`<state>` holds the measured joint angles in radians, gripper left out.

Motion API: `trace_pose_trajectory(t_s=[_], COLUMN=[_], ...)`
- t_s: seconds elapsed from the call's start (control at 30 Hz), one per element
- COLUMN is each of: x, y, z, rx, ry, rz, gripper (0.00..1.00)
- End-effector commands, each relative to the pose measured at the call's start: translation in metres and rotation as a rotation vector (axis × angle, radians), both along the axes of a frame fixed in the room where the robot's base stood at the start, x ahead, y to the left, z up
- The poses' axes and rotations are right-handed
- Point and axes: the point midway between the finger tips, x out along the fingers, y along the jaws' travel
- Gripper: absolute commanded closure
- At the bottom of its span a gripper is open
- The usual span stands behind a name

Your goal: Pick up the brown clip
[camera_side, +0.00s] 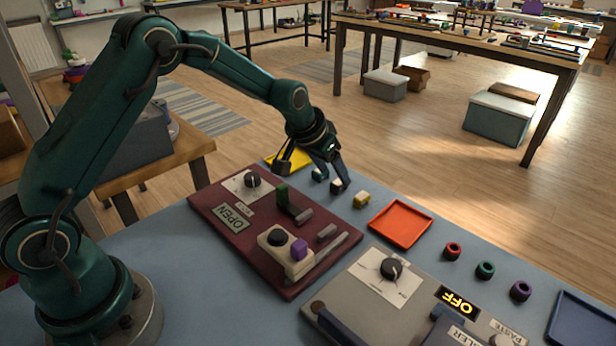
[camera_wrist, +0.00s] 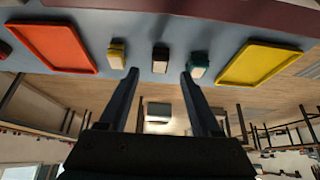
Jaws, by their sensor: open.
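The brown clip (camera_side: 336,186) stands on the blue-grey table, in a row between a green clip (camera_side: 320,174) and a yellow clip (camera_side: 361,200). In the wrist view, the brown clip (camera_wrist: 160,60) has a dark top and a pale lower part. It shows between the two fingers of my gripper (camera_wrist: 159,74), with the yellow clip (camera_wrist: 117,54) to the left and the green clip (camera_wrist: 199,65) to the right. My gripper is open and empty.
An orange tray (camera_side: 400,224) lies beyond the yellow clip, and a yellow tray (camera_side: 290,158) lies behind the green one. A maroon panel (camera_side: 215,190) with knobs and a grey control box (camera_side: 350,307) stand nearer. Red, green and purple rings (camera_side: 521,291) sit at the right.

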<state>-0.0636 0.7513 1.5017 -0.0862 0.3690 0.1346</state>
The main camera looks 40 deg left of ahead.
Motion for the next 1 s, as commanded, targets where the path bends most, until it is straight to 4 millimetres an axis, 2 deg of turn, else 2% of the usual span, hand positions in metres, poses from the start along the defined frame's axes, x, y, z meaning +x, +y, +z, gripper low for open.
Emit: trace_pose_trajectory(t_s=[0.1,0.3,0.7,0.87,0.9,1.0], x=[0.006,0.015,0.018,0.018,0.018,0.018], y=[0.0,0.0,0.0,0.0,0.0,0.0], z=[-0.014,-0.029,-0.034,-0.034,-0.033,-0.033], rx=[-0.001,0.0,0.0,0.0,0.0,0.0], ry=[0.004,0.002,0.001,0.001,0.001,0.001], rz=[0.0,-0.001,-0.001,-0.001,-0.001,-0.001], gripper=[0.35,0.35,0.35,0.96,1.0,1.0])
